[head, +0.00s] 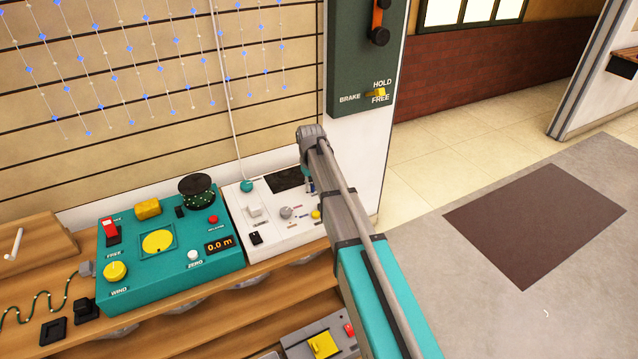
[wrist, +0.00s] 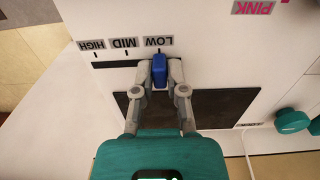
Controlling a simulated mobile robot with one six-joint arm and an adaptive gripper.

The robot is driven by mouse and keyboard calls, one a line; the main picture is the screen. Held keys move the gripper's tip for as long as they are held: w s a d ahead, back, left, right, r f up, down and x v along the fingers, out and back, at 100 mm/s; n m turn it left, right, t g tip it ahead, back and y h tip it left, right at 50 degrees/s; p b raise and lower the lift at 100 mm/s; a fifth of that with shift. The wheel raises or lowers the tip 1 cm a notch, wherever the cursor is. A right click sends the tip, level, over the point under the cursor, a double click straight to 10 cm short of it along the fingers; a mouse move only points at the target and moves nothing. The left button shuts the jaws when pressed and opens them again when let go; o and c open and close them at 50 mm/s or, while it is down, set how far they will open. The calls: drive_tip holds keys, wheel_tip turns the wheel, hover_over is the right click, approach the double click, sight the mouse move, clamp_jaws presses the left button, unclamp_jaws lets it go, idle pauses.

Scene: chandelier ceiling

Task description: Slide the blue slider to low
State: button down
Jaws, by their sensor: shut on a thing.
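The blue slider (wrist: 159,71) sits at the LOW end of its dark slot (wrist: 115,64) in the wrist view, in line with the LOW label (wrist: 158,41). The MID label (wrist: 124,43) and HIGH label (wrist: 91,45) lie to its left there. My gripper (wrist: 160,72) is shut on the blue slider, one finger on each side. The slider belongs to the white panel (head: 244,219), which in the head view stands right of the teal console. My arm hides much of the slider area in the head view.
The teal console (head: 170,243) with knobs and buttons is left of the white panel. A dark green brake panel (head: 358,60) is on the wall behind. A teal knob (wrist: 291,121) is at the right in the wrist view. Open floor (head: 450,265) lies to the right.

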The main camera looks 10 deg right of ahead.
drive_tip(key=shift+s+a, duration=0.1)
drive_tip(key=shift+a, duration=0.2)
drive_tip(key=c, duration=0.7)
unclamp_jaws()
drive_tip(key=shift+d, duration=0.2)
drive_tip(key=shift+w+d, duration=0.35)
drive_tip(key=shift+d, duration=0.4)
drive_tip(key=d, duration=0.1)
drive_tip(key=w+d, duration=0.1)
drive_tip(key=d, duration=0.2)
drive_tip(key=shift+w+d+r+p, duration=0.25)
drive_tip(key=shift+d+r+p, duration=0.05)
drive_tip(key=shift+r+p, duration=0.1)
wheel_tip(320, 180, up, 13)
drive_tip(key=p, duration=1.4)
drive_tip(key=s+r+m+p, duration=0.1)
drive_tip(key=s+r, duration=0.1)
drive_tip(key=s, duration=0.6)
drive_tip(key=s+r+m+p, duration=0.1)
drive_tip(key=s+p, duration=0.1)
drive_tip(key=s, duration=0.6)
drive_tip(key=s+r+m+p, duration=0.1)
drive_tip(key=s+r, duration=0.1)
drive_tip(key=s, duration=0.6)
drive_tip(key=shift+s+r+p, duration=0.2)
drive_tip(key=shift+r+p, duration=0.15)
drive_tip(key=shift+p, duration=0.05)
